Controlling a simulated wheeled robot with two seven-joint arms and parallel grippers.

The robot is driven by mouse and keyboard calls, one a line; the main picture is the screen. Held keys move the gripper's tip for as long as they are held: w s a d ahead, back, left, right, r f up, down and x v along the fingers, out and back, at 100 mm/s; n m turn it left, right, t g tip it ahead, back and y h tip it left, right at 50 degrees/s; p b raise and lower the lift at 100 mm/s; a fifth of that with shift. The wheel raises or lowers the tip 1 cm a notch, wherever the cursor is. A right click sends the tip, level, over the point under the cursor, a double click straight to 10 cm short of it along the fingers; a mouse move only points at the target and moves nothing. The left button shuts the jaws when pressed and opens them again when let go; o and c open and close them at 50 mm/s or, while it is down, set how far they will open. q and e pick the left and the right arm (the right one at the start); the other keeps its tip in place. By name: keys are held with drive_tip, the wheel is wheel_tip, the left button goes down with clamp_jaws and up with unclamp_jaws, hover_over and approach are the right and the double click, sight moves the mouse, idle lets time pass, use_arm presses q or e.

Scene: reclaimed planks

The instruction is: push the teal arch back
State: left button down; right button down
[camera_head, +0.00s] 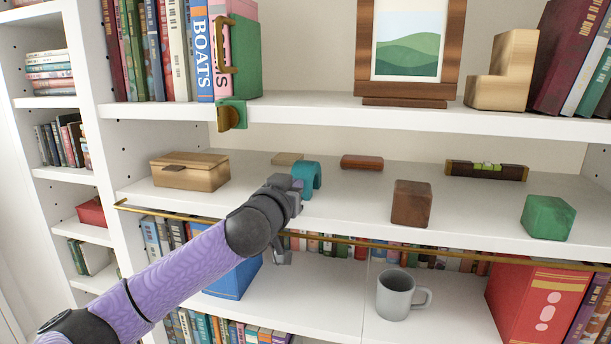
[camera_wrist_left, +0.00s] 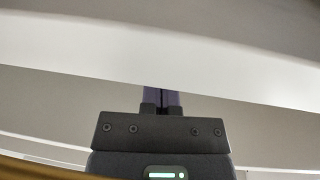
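The teal arch (camera_head: 307,174) stands upright on the middle shelf in the head view, left of centre. My left gripper (camera_head: 294,186) is at the arch's front left side, its tip overlapping the arch's lower left in the picture. I cannot tell whether they touch. In the left wrist view the two fingers (camera_wrist_left: 161,100) lie side by side with only a thin line between them, shut and holding nothing visible. The arch does not show in the left wrist view. The right gripper is out of view.
A wooden box (camera_head: 190,172) is left on the same shelf. Behind the arch lie a tan block (camera_head: 286,158) and a reddish block (camera_head: 361,162). A brown cube (camera_head: 411,204), a green block (camera_head: 547,217) and a level (camera_head: 486,171) are to the right. A brass rail (camera_head: 420,249) runs along the front.

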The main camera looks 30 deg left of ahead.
use_arm(q)
drive_tip(key=shift+s+f, duration=0.1)
drive_tip(key=shift+s, duration=0.1)
drive_tip(key=s, duration=0.1)
drive_tip(key=s+b, duration=0.1)
drive_tip(key=s, duration=0.1)
drive_tip(key=shift+s+d, duration=0.25)
drive_tip(key=shift+d, duration=0.05)
